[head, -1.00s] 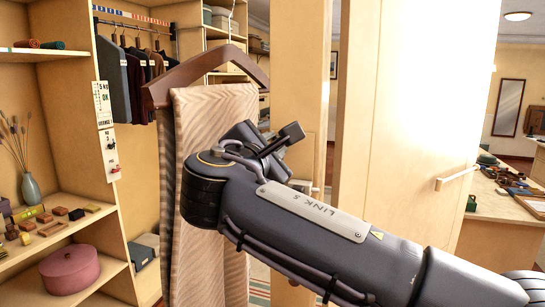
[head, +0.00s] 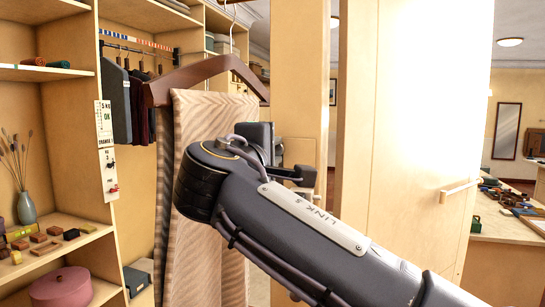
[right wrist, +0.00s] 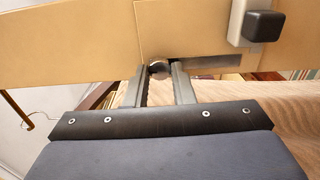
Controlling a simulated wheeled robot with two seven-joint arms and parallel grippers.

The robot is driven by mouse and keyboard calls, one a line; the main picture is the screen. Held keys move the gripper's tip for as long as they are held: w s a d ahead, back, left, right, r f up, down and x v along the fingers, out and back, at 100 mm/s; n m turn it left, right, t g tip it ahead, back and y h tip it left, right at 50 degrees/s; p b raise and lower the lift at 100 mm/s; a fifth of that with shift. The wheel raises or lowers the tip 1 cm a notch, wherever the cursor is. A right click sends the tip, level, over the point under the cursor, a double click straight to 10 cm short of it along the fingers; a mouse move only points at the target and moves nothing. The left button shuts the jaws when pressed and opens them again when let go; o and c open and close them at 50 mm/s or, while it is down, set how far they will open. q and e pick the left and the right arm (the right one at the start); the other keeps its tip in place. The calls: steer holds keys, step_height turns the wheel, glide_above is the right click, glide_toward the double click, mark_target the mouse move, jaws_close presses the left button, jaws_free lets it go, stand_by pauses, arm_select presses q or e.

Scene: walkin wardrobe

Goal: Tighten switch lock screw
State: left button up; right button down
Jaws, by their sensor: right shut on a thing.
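The lock screw (right wrist: 158,69) shows in the right wrist view as a small round metal head at the edge of a tan panel (right wrist: 75,45). My right gripper (right wrist: 158,78) has one finger on each side of it and is shut on it. A white fitting with a dark block (right wrist: 264,26), perhaps the switch, sits on the panel to the right of the screw. In the head view my right arm reaches across the middle; its fingertips and the screw cannot be made out there. My left gripper is not in view.
A patterned garment (head: 200,112) on a wooden hanger (head: 205,70) hangs close behind my right arm. A control panel (head: 106,150) is on the shelf upright at left. Shelves hold a vase (head: 27,208) and a pink box (head: 62,288). A pale door (head: 415,130) stands at right.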

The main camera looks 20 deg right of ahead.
stand_by(0.3)
steer(key=c, duration=1.2)
jaws_free()
steer(key=shift+c, duration=0.2)
steer(key=b+v, duration=0.1)
steer(key=v, duration=0.6)
steer(key=shift+s+a+b, duration=0.25)
steer(key=shift+s+b, duration=0.05)
steer(key=shift+s, duration=0.05)
